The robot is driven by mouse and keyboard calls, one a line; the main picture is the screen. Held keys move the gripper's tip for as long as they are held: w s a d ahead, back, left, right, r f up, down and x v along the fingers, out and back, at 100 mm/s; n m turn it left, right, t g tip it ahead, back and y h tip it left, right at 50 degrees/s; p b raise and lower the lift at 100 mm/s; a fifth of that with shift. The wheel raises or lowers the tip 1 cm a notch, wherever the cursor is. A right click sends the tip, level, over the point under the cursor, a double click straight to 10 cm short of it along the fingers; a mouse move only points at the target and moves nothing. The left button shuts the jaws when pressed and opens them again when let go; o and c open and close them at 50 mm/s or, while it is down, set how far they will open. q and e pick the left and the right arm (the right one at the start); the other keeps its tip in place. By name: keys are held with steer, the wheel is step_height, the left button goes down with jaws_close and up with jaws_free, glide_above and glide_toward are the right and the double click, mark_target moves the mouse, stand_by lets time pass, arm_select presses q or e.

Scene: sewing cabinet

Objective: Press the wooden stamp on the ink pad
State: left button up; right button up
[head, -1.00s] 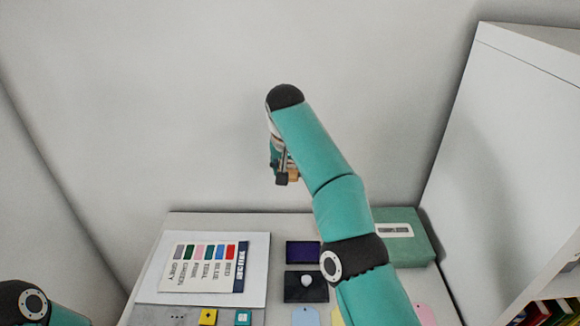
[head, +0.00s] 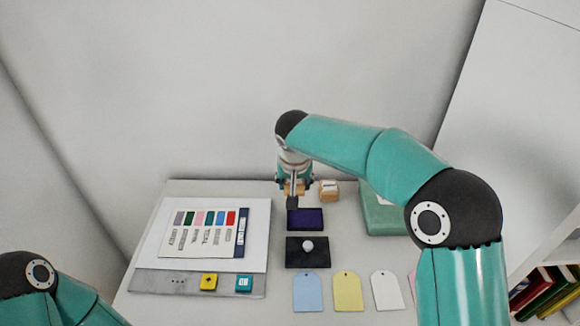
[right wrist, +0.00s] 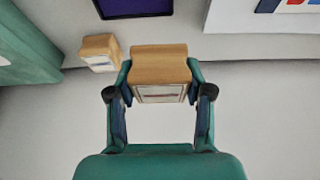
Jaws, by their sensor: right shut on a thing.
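My right gripper (head: 294,190) is shut on a wooden stamp, a pale block with a framed label on its face (right wrist: 160,94). In the head view the gripper mostly hides the stamp. The gripper hangs near the back edge of the desk, just behind the ink pad, a dark case with a purple surface (head: 306,219). In the right wrist view the purple pad (right wrist: 133,6) is cut off at the top, apart from the stamp. My left gripper is out of frame; only part of that arm shows.
A second wooden block (head: 329,190) stands right of the gripper, beside a green box (head: 380,215). A dark square with a pale knob (head: 300,262) lies in front of the pad. A colour chart (head: 205,228) lies left; paper tags (head: 347,292) lie in front.

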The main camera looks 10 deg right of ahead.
mark_target(305, 215)
steer(key=s, duration=0.1)
steer(key=s+d+f+b, duration=0.1)
steer(key=s, duration=0.1)
steer(key=shift+s+d+f, duration=0.15)
steer(key=shift+s+f, duration=0.15)
steer(key=shift+f, duration=0.05)
steer(key=shift+s+d+r+b, duration=0.15)
steer(key=shift+d+r+b, duration=0.1)
steer(key=shift+b, duration=0.15)
steer(key=shift+d+r, duration=0.15)
steer(key=shift+r, duration=0.05)
steer(key=shift+f+b, duration=1.9)
steer(key=shift+f, duration=0.8)
steer(key=shift+f+b, duration=0.3)
steer(key=shift+r+p, duration=2.4)
steer(key=shift+r, duration=1.15)
